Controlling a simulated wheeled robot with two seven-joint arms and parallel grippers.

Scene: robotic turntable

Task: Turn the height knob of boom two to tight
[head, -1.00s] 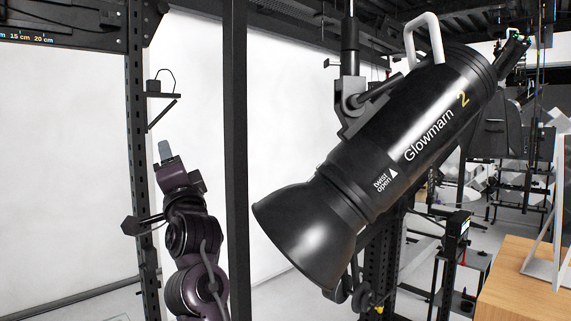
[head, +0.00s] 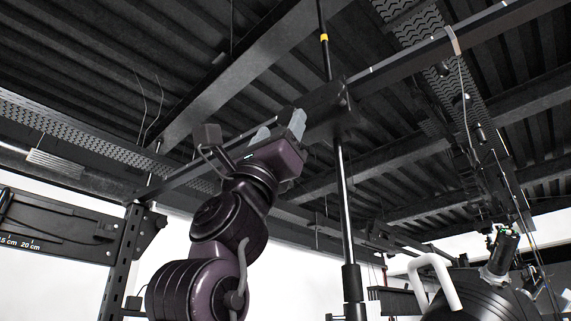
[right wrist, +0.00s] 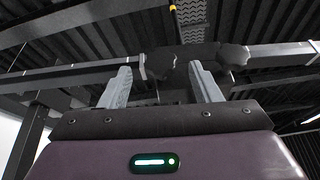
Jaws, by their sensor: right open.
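My right gripper (head: 280,127) is raised near the ceiling, open, with its two pale fingers pointing up toward a dark clamp block (head: 326,112). The block sits where a vertical pole (head: 344,205) meets a long boom bar (head: 400,68). In the right wrist view the gripper (right wrist: 160,78) has the dark clamp (right wrist: 185,62) beyond and between its fingertips, apparently without contact. Dark knob-like lumps show on the clamp; which one is the height knob, and its setting, I cannot tell. The lamp (head: 470,300) below the pole is partly out of frame. My left gripper is not seen.
Ceiling beams (head: 235,75) and perforated rails (head: 60,125) run overhead. A dark upright post (head: 122,260) stands at the left. The lamp's white handle (head: 437,275) rises at lower right. Cables hang at the right.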

